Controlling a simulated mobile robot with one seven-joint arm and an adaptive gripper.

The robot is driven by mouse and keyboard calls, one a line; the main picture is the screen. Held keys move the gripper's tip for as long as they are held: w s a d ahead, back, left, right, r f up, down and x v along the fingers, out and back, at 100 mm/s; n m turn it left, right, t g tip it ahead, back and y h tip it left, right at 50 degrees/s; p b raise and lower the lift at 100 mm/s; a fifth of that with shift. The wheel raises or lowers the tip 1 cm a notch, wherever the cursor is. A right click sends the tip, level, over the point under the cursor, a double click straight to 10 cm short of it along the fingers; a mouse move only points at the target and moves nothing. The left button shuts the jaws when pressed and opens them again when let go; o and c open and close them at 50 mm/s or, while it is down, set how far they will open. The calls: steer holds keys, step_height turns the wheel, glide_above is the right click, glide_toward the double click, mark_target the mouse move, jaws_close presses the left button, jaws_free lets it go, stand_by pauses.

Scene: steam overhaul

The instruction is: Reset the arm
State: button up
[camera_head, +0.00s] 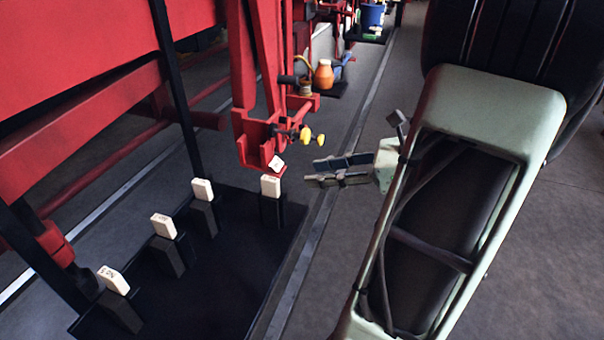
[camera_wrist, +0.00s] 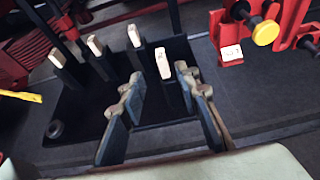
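My gripper (camera_head: 325,172) is at the centre of the head view, to the right of a black tray, with its two dark fingers pointing left. In the wrist view my gripper (camera_wrist: 160,78) has its fingers spread with a clear gap between them. Nothing is held in the gap. Beyond the fingertips, the nearest white-topped black block (camera_wrist: 163,63) shows between them. That block also shows in the head view (camera_head: 271,186), left of the fingertips and apart from them.
The black tray (camera_head: 225,290) bears several upright blocks with white labelled tops. A red machine frame (camera_head: 245,90) with yellow knobs (camera_head: 313,137) stands behind my gripper. An orange jug (camera_head: 324,73) and a blue bucket (camera_head: 373,15) stand farther back. Floor (camera_head: 545,240) on the right is clear.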

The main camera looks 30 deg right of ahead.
steer(key=shift+s+d+r, duration=0.2)
steer(key=shift+s+d, duration=0.15)
steer(key=shift+s, duration=0.1)
stand_by(0.3)
